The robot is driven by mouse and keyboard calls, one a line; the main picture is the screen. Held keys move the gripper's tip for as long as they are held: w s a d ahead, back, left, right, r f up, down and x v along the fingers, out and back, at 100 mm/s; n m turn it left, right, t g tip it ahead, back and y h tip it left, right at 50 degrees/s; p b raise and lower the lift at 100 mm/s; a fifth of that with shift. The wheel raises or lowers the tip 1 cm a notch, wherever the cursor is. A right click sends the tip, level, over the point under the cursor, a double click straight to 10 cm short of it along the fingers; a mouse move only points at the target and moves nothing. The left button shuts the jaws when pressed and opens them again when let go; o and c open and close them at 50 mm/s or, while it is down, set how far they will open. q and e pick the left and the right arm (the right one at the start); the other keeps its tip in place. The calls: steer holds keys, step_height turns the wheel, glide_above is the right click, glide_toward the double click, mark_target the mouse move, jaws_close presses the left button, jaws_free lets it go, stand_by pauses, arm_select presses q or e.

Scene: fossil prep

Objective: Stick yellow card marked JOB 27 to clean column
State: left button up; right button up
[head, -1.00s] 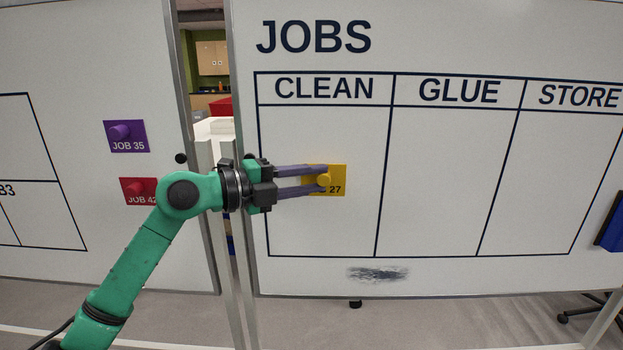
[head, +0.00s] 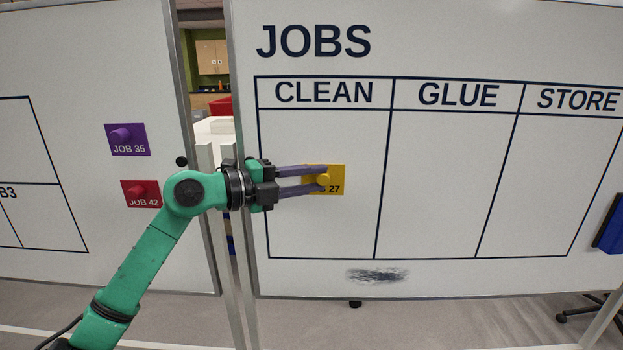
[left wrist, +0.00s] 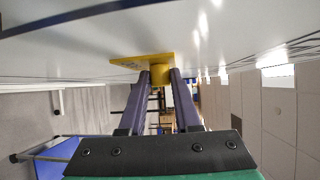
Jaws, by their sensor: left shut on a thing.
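The yellow card (head: 337,173), with "27" showing and the rest of its text behind a finger, is at the whiteboard inside the CLEAN column (head: 325,133). My left gripper (head: 322,181) is shut on the card's round yellow knob. In the left wrist view, the yellow card (left wrist: 128,67) lies along the board face with its knob between my two purple fingers (left wrist: 161,76). I cannot tell whether the card fully touches the board. My right gripper is not in view.
A purple JOB 35 card (head: 127,140) and a red JOB 42 card (head: 141,194) are on the left board. The GLUE column (head: 455,170) and STORE column (head: 550,185) are empty. A dark smudge (head: 377,275) lies below the grid. A blue object (head: 609,225) is at the right edge.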

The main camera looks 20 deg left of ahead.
arm_select(q)
steer(key=o, duration=1)
steer(key=s, duration=0.2)
steer(key=s+d+b, duration=0.1)
steer(key=s, duration=0.1)
steer(key=s+b, duration=0.1)
steer(key=s, duration=0.1)
steer(key=shift+s+d, duration=0.4)
